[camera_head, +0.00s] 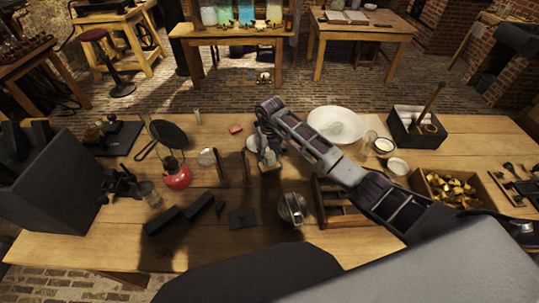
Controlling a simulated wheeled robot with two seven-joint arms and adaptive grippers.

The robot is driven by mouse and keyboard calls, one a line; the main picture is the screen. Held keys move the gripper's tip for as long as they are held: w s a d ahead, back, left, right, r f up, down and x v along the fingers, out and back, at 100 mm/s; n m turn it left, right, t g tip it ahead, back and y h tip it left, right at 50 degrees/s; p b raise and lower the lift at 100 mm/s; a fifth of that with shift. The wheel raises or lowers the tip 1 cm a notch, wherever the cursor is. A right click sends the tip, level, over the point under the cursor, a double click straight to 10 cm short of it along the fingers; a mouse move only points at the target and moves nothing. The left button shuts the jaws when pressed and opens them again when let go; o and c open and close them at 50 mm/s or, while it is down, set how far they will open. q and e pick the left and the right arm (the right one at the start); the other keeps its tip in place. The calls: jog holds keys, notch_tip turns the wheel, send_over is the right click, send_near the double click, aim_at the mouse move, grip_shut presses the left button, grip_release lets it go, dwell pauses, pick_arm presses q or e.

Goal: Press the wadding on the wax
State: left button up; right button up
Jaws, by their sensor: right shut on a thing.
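My right arm reaches in from the lower right, and its gripper (268,154) points down over the middle of the table. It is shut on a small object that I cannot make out. A small jar-like thing (270,167) shows right below the fingers; I cannot tell whether they touch. The wadding and the wax are too small or hidden to tell apart. A dark jaw-like shape (122,184) at the left, beside a small glass (149,194), may be my left gripper; its opening is unclear.
A round metal vessel (291,208) and wooden rack (336,204) stand in front.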

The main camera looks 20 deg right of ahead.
aim_at(270, 154)
jog(key=shift+f+b, duration=0.3)
jog(key=shift+f, duration=0.2)
dwell(0.8)
jog(key=shift+s+f, duration=0.1)
jog(key=shift+f, duration=0.05)
dwell(1.3)
jog(key=shift+r+p, duration=2.4)
jog(key=shift+r, duration=1.2)
